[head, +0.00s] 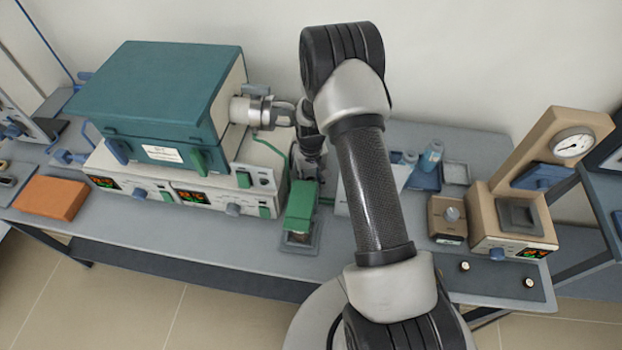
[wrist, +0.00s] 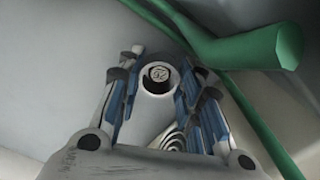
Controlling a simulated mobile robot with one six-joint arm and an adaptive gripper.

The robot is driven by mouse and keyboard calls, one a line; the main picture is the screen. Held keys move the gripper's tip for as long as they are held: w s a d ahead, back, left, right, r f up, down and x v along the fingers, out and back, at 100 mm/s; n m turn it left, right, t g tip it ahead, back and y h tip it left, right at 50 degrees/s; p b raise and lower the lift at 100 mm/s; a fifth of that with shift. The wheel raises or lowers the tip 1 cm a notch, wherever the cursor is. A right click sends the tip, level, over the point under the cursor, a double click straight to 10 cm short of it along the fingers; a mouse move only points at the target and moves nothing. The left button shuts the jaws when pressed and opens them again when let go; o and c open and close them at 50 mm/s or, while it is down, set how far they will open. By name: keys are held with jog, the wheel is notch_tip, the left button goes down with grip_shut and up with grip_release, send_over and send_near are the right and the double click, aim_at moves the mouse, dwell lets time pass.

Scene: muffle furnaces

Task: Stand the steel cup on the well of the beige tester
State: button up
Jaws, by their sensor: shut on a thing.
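The beige tester (head: 484,218) stands at the right of the bench, with a round gauge (head: 573,146) on its slanted arm. Its well (head: 520,216) is a dark square recess on top, with nothing seen in it. In the wrist view my gripper (wrist: 160,66) is shut on a pale round thing, which I take for the steel cup (wrist: 156,88). In the head view my arm reaches beside the teal furnace, far left of the tester.
The teal furnace (head: 160,85) sits on white control units (head: 150,182) at left. A green block (head: 300,205) stands near the bench's middle. A small brown box (head: 446,216) and blue bottles (head: 431,155) are left of the tester. A green bar (wrist: 245,45) passes close to my fingers.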

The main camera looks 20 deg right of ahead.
jog(key=o, duration=1.1)
jog(key=shift+f, duration=0.15)
